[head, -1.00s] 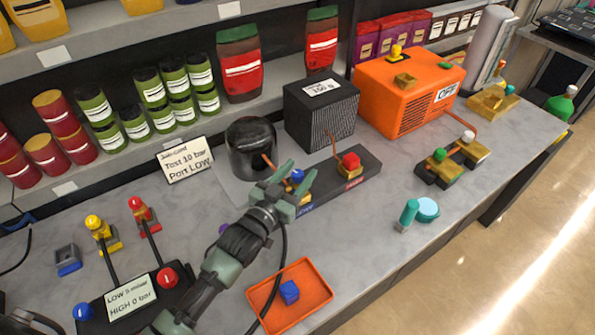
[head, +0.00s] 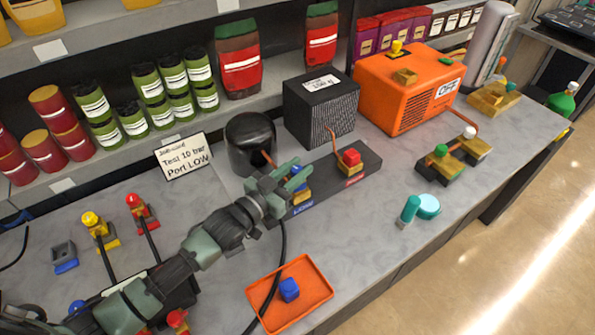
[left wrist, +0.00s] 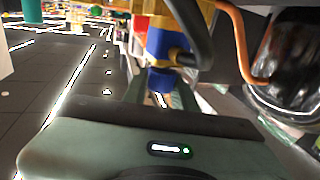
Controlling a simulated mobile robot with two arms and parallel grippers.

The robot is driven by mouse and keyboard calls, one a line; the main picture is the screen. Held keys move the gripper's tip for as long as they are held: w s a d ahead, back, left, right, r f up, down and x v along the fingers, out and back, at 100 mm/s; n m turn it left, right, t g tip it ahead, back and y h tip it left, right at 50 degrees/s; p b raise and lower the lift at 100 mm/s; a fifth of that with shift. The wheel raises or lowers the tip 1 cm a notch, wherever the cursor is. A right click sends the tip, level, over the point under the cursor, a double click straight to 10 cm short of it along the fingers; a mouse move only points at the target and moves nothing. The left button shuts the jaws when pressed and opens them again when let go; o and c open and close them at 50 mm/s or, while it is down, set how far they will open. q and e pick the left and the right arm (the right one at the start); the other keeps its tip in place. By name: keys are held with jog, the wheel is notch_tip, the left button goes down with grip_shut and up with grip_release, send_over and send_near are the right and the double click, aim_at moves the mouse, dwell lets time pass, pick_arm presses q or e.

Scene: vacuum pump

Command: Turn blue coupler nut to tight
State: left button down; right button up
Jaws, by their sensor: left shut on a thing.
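The blue coupler nut (head: 297,170) sits on a brass fitting at the left end of the black manifold bar (head: 325,187), above a blue label. My left gripper (head: 291,182) is at this nut, with its green-grey fingers covering much of it. In the left wrist view the blue nut (left wrist: 161,43) shows below a brass part, and a blue piece lies between my fingers (left wrist: 159,88). The gripper is shut on it. A red coupler nut (head: 351,157) sits on the bar's right end, above a red label. My right gripper is not seen.
A black dome (head: 250,142) and dark box (head: 320,108) stand behind the bar. An orange tray (head: 318,285) with a blue cube lies in front. A dark hose hangs by my wrist. An orange machine (head: 410,88) reads OFF. A sign (head: 184,157) reads "Test 10 bar Port LOW".

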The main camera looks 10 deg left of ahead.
pick_arm(q)
jog(key=m+g+h+b, duration=0.1)
jog(key=h, duration=0.1)
jog(key=m+g+h+b, duration=0.2)
jog(key=shift+w+a+f+m+g+b, duration=0.2)
jog(key=shift+m+g+b, duration=0.1)
jog(key=m+g+h+b, duration=0.2)
jog(key=m+g+h, duration=0.1)
jog(key=g, duration=0.1)
jog(key=shift+d+r, duration=0.1)
jog(key=m+g+h+b, duration=0.1)
jog(key=m+g+b, duration=0.1)
jog(key=g, duration=0.1)
jog(key=shift+s+m+g+h, duration=0.1)
jog(key=shift+m+g+h, duration=0.2)
jog(key=shift+m+g, duration=0.1)
jog(key=shift+d+m+g+b, duration=0.1)
jog(key=shift+m+g+b, duration=0.3)
jog(key=shift+g+b, duration=0.2)
jog(key=shift+r, duration=0.1)
jog(key=c, duration=1.1)
grip_release()
jog(key=a, duration=0.2)
jog(key=a+b, duration=0.1)
jog(key=a, duration=0.1)
jog(key=s+a+b, duration=0.1)
jog(key=a, duration=0.2)
jog(key=shift+s+a, duration=0.15)
jog(key=shift+a, duration=0.2)
